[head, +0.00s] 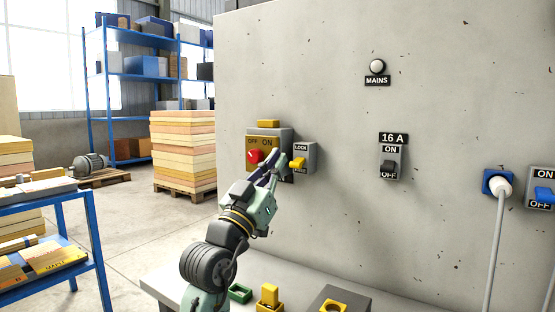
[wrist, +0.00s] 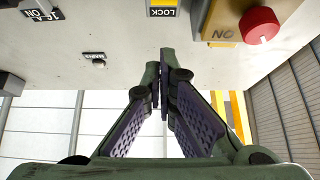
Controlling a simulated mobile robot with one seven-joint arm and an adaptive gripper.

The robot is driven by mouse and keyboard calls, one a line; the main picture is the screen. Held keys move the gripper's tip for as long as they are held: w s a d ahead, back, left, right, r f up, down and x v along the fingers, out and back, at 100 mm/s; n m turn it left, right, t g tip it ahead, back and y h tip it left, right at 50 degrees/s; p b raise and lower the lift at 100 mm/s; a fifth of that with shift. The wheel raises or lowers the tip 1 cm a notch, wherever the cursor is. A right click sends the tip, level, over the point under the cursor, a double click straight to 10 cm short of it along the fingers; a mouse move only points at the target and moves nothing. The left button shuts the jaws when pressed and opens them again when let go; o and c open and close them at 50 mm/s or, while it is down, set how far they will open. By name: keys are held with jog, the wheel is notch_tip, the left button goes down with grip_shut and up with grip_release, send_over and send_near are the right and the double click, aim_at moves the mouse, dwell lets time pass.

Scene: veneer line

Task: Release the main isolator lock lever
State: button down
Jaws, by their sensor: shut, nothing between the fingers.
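The main isolator (head: 283,134) is a grey box on the wall with a yellow OFF/ON plate and a red knob (head: 255,156). The knob also shows in the wrist view (wrist: 260,25). At its right is a small grey box marked LOCK (head: 311,158) with a yellow lever (head: 298,164). My gripper (head: 274,157) is shut and empty, in front of the isolator between red knob and lever in the head view. Its fingertips (wrist: 159,72) meet in the wrist view, with the LOCK label (wrist: 163,11) beyond them. I cannot tell whether they touch the lever.
A 16 A switch (head: 391,168) and a MAINS lamp (head: 377,67) are on the wall to the right. Further right are a plugged socket (head: 497,184) with a cable and a blue switch (head: 544,195). A bench (head: 183,285) with small yellow and green items stands below.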

notch_tip(320, 180, down, 8)
jog(key=s+b, duration=0.1)
jog(key=b, duration=0.1)
jog(key=shift+a+r, duration=0.25)
jog(key=shift+a, duration=0.1)
jog(key=shift+a, duration=0.1)
